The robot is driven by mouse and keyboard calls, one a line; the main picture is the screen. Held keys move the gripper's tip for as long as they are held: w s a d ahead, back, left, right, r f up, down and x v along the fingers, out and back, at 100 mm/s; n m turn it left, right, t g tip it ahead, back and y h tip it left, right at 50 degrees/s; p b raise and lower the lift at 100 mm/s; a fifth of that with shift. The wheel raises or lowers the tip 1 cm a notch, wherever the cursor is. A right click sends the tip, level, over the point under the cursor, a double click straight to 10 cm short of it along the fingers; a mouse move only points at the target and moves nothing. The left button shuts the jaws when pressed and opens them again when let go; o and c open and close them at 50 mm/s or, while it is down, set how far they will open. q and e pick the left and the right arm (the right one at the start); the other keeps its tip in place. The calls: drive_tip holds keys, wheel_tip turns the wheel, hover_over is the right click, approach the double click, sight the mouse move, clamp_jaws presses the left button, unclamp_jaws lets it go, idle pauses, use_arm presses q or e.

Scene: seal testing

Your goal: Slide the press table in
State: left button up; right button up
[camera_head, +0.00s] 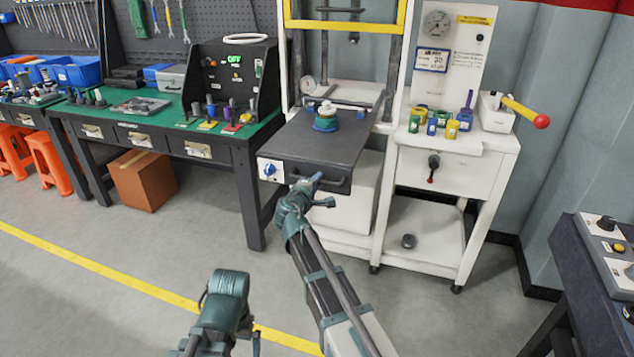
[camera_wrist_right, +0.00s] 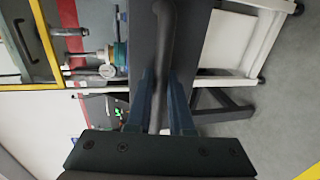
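The press table (camera_head: 335,150) is a dark flat slab that sticks out of the front of the white press frame (camera_head: 392,70). A bar handle (camera_head: 338,184) runs along its front edge; it also shows in the right wrist view (camera_wrist_right: 165,35). A teal ring-shaped part with a white top (camera_head: 326,118) stands on the slab. My right gripper (camera_head: 316,180) is at the handle; in the right wrist view its two fingers (camera_wrist_right: 163,85) lie close on either side of the bar and appear shut on it. Part of my left arm shows low in the head view, without clear fingers.
A green-topped workbench (camera_head: 170,115) with a dark display panel stands left of the press. A white cabinet (camera_head: 460,170) with small coloured parts and a red-knobbed lever (camera_head: 525,110) stands right. A dark control desk (camera_head: 575,270) is at far right. The floor in front is clear.

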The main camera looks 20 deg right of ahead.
clamp_jaws()
idle(1.0)
